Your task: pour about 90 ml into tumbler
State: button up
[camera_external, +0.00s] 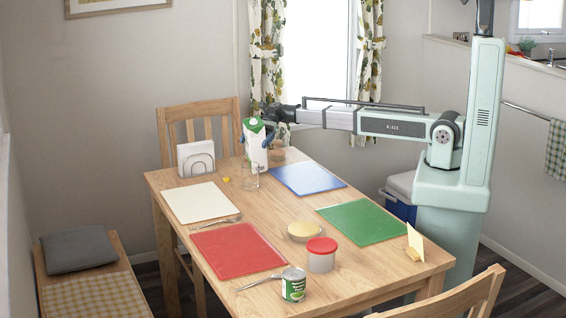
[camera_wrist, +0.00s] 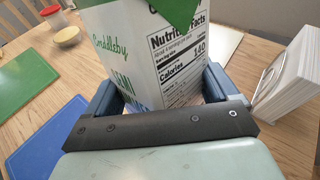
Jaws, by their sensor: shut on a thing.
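A white milk carton (camera_external: 257,155) with a green top is held at the far end of the table. It leans a little, its top toward the left in the external view. In the wrist view the carton (camera_wrist: 130,50) fills the upper middle, its printed sides facing me. My gripper (camera_external: 257,139) is shut on the carton, one blue finger on each side. A clear glass tumbler (camera_external: 249,180) stands on the table just below and in front of the carton. I cannot tell whether it holds any liquid. No stream shows. The tumbler is not visible in the wrist view.
A white napkin holder (camera_external: 196,159) stands left of the tumbler, and a small yellow item (camera_external: 226,179) lies near it. White (camera_external: 201,202), blue (camera_external: 307,179), red (camera_external: 237,250) and green (camera_external: 362,222) mats cover much of the table (camera_external: 270,215). A red-lidded tub (camera_external: 321,256) and can (camera_external: 293,286) stand nearer.

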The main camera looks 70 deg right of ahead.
aim_at(256, 119)
jog(key=h, duration=0.2)
jog(key=a+h, duration=0.1)
jog(key=shift+s+f+n+h, duration=0.1)
jog(key=shift+f+n+h, duration=0.2)
jog(key=shift+f+h, duration=0.1)
jog(key=r+h, duration=0.1)
jog(key=r, duration=0.3)
jog(key=r+h, duration=0.1)
jog(key=r, duration=0.3)
jog(key=d+r+h, duration=0.1)
jog(key=r, duration=0.3)
jog(key=shift+w+d+r+n, duration=0.1)
jog(key=shift+w+r+n, duration=0.1)
jog(key=shift+r+n, duration=0.1)
jog(key=shift+d+r+t+h, duration=0.15)
jog(key=shift+r+t+h, duration=0.15)
jog(key=shift+h, duration=0.2)
jog(key=shift+d+f+h, duration=0.1)
jog(key=shift+d+h, duration=0.2)
jog(key=shift+h, duration=0.9)
jog(key=shift+f+n+h, duration=0.2)
jog(key=shift+n+h, duration=0.1)
jog(key=shift+h, duration=0.1)
jog(key=shift+s+a+f+h, duration=0.1)
jog(key=shift+a+f+h, duration=0.2)
jog(key=shift+f, duration=0.15)
jog(key=shift+f+t+h, duration=0.3)
jog(key=shift+f+h, duration=0.7)
jog(key=shift+f, duration=0.1)
jog(key=shift+f, duration=0.1)
